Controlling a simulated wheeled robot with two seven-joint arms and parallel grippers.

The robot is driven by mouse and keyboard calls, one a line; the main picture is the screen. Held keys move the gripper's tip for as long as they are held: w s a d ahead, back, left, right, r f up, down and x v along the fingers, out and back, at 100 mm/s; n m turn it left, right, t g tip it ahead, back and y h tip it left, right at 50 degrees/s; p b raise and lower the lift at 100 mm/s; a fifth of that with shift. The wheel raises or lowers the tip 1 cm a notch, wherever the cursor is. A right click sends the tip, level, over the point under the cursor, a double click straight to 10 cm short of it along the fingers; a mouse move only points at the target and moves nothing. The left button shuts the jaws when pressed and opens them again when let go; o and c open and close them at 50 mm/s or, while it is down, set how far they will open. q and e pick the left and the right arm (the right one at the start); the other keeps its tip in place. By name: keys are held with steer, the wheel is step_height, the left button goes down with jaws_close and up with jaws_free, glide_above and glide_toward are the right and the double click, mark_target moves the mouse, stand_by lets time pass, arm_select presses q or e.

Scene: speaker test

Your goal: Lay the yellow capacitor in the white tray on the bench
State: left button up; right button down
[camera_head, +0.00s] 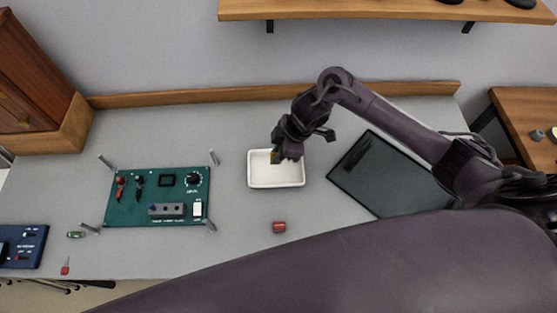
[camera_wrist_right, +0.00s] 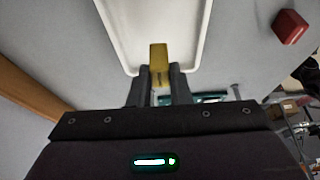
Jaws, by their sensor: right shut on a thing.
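The yellow capacitor (camera_wrist_right: 158,62) is held between the fingertips of my right gripper (camera_wrist_right: 158,84) in the right wrist view. In the head view the right gripper (camera_head: 277,157) is over the white tray (camera_head: 276,184), and only a small bit of yellow shows at its tips. The tray also shows in the right wrist view (camera_wrist_right: 196,30), beyond the capacitor. I cannot tell whether the capacitor touches the tray floor. The part of the tray that shows holds nothing else. My left gripper is not in view.
A red component (camera_head: 279,227) lies in front of the tray. A green circuit board (camera_head: 140,212) with posts is left of it, and a dark clipboard (camera_head: 385,180) lies right, under my right arm. A green component (camera_head: 76,235) and a blue device (camera_head: 30,240) are far left.

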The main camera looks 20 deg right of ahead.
steer(key=shift+f, duration=2.35)
steer(key=shift+f, duration=0.15)
steer(key=c, duration=1.3)
jaws_free()
steer(key=shift+c, duration=0.2)
steer(key=v, duration=1.2)
